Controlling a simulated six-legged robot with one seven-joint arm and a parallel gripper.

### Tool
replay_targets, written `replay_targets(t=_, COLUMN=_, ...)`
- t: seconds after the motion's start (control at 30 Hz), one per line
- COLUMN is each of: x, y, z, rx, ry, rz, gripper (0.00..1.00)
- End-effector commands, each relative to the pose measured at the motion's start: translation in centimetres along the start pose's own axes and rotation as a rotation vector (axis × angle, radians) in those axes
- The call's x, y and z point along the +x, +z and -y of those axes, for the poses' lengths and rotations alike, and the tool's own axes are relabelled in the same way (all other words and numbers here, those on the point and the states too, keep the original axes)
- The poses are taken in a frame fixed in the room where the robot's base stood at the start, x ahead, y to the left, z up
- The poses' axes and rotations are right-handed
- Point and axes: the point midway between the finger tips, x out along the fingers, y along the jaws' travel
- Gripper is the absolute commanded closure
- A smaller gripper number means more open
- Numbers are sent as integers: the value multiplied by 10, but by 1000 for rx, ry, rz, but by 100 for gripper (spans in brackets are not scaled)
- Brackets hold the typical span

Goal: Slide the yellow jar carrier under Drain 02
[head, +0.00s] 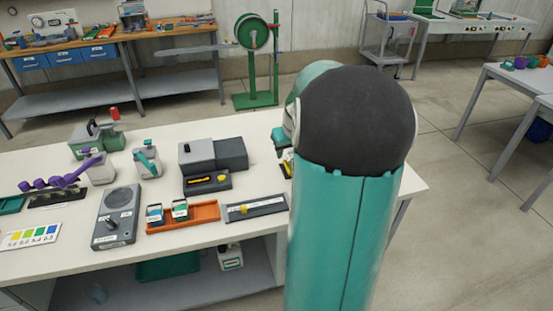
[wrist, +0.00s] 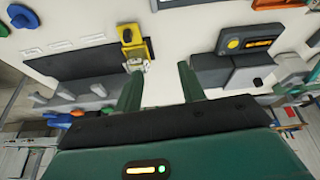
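In the wrist view the yellow jar carrier (wrist: 131,38) stands at the edge of a dark plate, with a small clear or whitish jar (wrist: 138,63) at its end nearest my gripper. My gripper (wrist: 158,80) has its two green fingers apart, with nothing between them. The carrier and jar lie just beyond the left fingertip, apart from it as far as I can tell. In the head view my arm hides most of this area; only a bit of yellow (head: 287,168) shows beside it. I cannot read any drain label, so Drain 02 cannot be told.
A grey block device (head: 212,160) with a yellow display stands beside the carrier area. Grey spout-like parts (wrist: 62,103) line the dark plate (wrist: 80,62). An orange tray (head: 183,218) with two small boxes and a grey slide bar (head: 255,208) lie at the table's front.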

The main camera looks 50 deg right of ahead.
Motion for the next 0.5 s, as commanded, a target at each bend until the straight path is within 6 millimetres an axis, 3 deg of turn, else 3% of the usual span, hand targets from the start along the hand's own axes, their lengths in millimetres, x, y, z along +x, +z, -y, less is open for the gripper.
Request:
replay_targets(t=0.03, x=14, y=3, z=-28, rx=36, ry=3, rz=3, gripper=60)
replay_targets(t=0.1, x=26, y=6, z=-52, rx=62, ry=6, rz=2, gripper=60)
replay_targets(t=0.2, x=35, y=9, z=-74, rx=84, ry=9, rz=-2, gripper=60)
replay_targets(t=0.37, x=47, y=10, z=-80, rx=90, ry=9, rz=-2, gripper=60)
replay_targets(t=0.5, x=68, y=11, z=-79, rx=88, ry=7, rz=0, gripper=60)
